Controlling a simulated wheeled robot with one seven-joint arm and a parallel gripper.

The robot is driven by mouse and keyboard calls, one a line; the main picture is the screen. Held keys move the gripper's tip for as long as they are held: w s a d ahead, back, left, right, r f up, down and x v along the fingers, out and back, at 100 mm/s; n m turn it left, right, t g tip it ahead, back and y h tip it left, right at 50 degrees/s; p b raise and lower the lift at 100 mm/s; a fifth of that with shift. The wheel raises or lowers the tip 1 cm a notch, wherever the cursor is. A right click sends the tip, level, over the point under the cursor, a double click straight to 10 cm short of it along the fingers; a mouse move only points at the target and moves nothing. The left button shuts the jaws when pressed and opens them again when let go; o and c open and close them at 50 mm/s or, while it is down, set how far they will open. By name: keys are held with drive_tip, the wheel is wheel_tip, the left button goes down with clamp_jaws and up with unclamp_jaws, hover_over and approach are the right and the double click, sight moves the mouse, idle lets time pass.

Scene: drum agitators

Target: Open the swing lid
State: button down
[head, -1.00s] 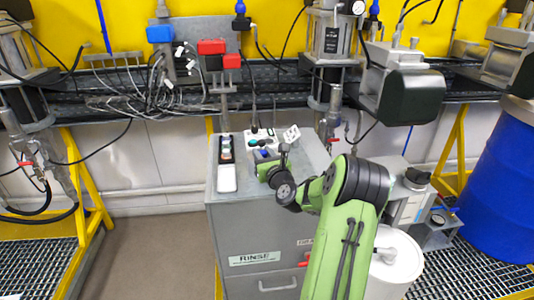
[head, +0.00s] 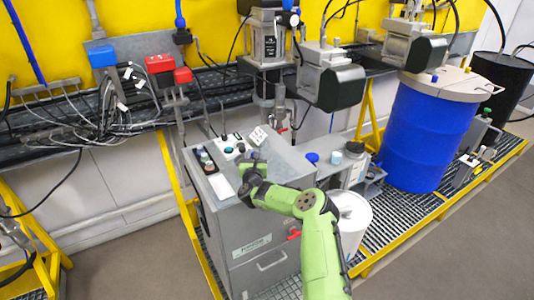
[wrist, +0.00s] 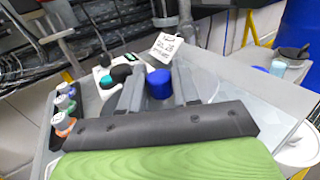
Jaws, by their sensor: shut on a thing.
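My gripper (wrist: 159,92) is low over the top of the grey cabinet (head: 290,166), its two fingers on either side of a blue round cap (wrist: 159,83) and shut on it. In the head view my gripper (head: 252,170) hides most of what it holds. A blue drum (head: 425,138) stands at the right with a flat tan lid (head: 440,84) lying level on top. A white round bin (head: 352,222) stands just right of the cabinet, partly behind my arm. I cannot tell which of these has the swing lid.
A white tag (wrist: 166,48) and a button box (wrist: 113,76) are close to the fingers. A tray of small bottles (wrist: 64,110) lies to the left. Grey motors (head: 335,80) hang above and behind. Yellow-edged grating (head: 395,225) surrounds the drum. The floor at right is clear.

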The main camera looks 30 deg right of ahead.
drive_tip(key=shift+d+r+m+g+h+p, duration=0.15)
drive_tip(key=shift+d+m+g+h+p, duration=0.25)
drive_tip(key=shift+m+g+h, duration=0.45)
drive_tip(key=shift+d, duration=0.1)
drive_tip(key=c, duration=0.9)
unclamp_jaws()
drive_tip(key=shift+d, duration=0.1)
drive_tip(key=shift+s+a, duration=0.4)
drive_tip(key=shift+a, duration=0.1)
drive_tip(key=v, duration=0.5)
drive_tip(key=b+v, duration=0.1)
drive_tip(key=v, duration=0.8)
drive_tip(key=shift+s+a+f, duration=0.15)
drive_tip(key=shift+s+f, duration=0.1)
drive_tip(key=shift+f, duration=0.1)
drive_tip(key=shift+c, duration=0.2)
